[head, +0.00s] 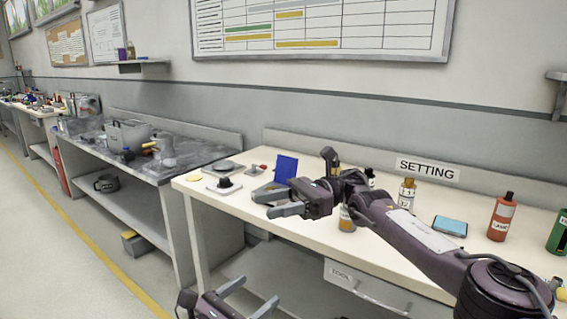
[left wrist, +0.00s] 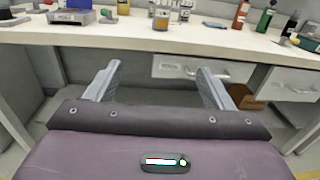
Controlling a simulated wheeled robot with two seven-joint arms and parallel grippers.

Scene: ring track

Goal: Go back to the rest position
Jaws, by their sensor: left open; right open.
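My right gripper (head: 266,203) is over the near part of the white workbench (head: 212,196). Its two grey fingers are apart with nothing between them. Its purple arm comes in from the lower right across the bench top. My left gripper (head: 258,294) is low in front of the bench, at the bottom edge of the head view. In the left wrist view its fingers (left wrist: 158,72) are spread and empty, facing the bench front and a drawer (left wrist: 190,68). Most of my left arm is out of view.
On the bench stand a blue panel (head: 286,168), a black-knobbed piece (head: 224,183), a labelled bottle (head: 407,194), a blue tablet-like item (head: 450,226) and a red bottle (head: 501,217). A grey bench (head: 130,167) stands to the left. The floor at left (head: 40,240) is clear.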

